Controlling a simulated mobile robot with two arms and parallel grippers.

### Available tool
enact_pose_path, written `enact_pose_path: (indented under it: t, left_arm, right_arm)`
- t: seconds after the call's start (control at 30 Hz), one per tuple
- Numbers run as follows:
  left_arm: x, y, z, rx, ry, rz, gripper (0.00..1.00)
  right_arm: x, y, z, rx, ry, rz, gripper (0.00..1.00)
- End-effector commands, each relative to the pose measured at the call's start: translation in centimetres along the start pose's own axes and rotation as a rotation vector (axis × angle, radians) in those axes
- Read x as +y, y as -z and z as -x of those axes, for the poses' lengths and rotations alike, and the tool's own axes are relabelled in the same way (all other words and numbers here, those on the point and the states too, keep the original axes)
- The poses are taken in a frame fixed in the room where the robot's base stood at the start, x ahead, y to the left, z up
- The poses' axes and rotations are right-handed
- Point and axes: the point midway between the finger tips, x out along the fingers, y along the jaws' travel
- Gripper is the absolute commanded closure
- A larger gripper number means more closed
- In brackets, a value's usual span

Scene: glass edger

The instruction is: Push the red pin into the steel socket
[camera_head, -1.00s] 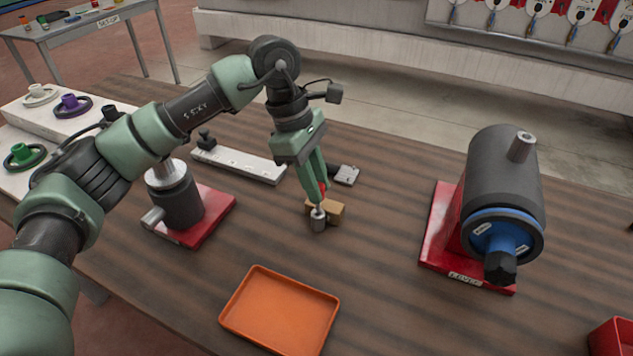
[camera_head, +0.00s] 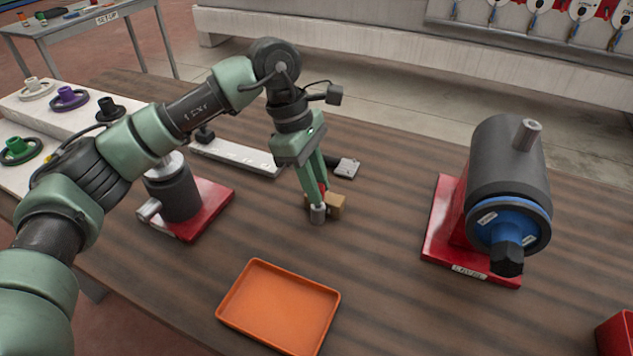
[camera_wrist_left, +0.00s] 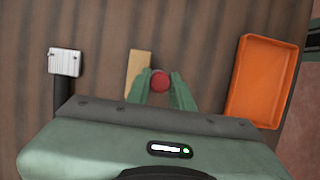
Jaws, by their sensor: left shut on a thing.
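My left gripper (camera_head: 320,196) points down over the middle of the table, its fingers shut on the red pin (camera_head: 323,187). In the left wrist view the pin's round red top (camera_wrist_left: 160,81) shows between the two fingertips. A small steel cylinder (camera_head: 318,214), which looks like the steel socket, is right below the fingertips. The fingers hide most of the pin, and I cannot tell how deep it sits in the steel. A tan block (camera_head: 337,204) is close behind the fingers; it also shows in the left wrist view (camera_wrist_left: 138,72). My right gripper is not in view.
An orange tray (camera_head: 232,307) lies in front. A dark cylinder on a red base (camera_head: 214,200) stands left, a larger machine with a blue ring (camera_head: 510,180) right. A pale bar (camera_head: 240,156) lies behind. The wood between tray and right machine is clear.

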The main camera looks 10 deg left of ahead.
Motion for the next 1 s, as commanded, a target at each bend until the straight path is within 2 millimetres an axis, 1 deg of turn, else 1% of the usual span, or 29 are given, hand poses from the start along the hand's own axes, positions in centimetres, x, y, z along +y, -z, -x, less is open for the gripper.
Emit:
enact_pose_path:
  t: [0.8,0.83,0.87,0.9,0.93,1.0]
  left_arm:
    - [0.0,0.7,-2.1,0.000,0.000,0.000,1.00]
    - [0.0,0.7,-2.0,0.000,0.000,0.000,0.75]
    - [0.0,0.6,-2.0,0.000,0.000,0.000,0.67]
    - [0.0,0.6,-1.9,0.000,0.000,0.000,0.56]
    - [0.0,0.6,-1.9,0.000,0.000,0.000,0.52]
    - [0.0,0.6,-1.9,0.000,0.000,0.000,0.52]
  right_arm:
    - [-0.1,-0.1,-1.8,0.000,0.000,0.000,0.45]
    - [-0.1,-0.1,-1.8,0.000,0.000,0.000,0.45]
    - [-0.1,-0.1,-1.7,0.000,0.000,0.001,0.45]
    - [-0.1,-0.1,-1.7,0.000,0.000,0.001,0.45]
    - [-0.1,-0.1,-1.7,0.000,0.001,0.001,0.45]
    - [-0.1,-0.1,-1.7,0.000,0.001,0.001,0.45]
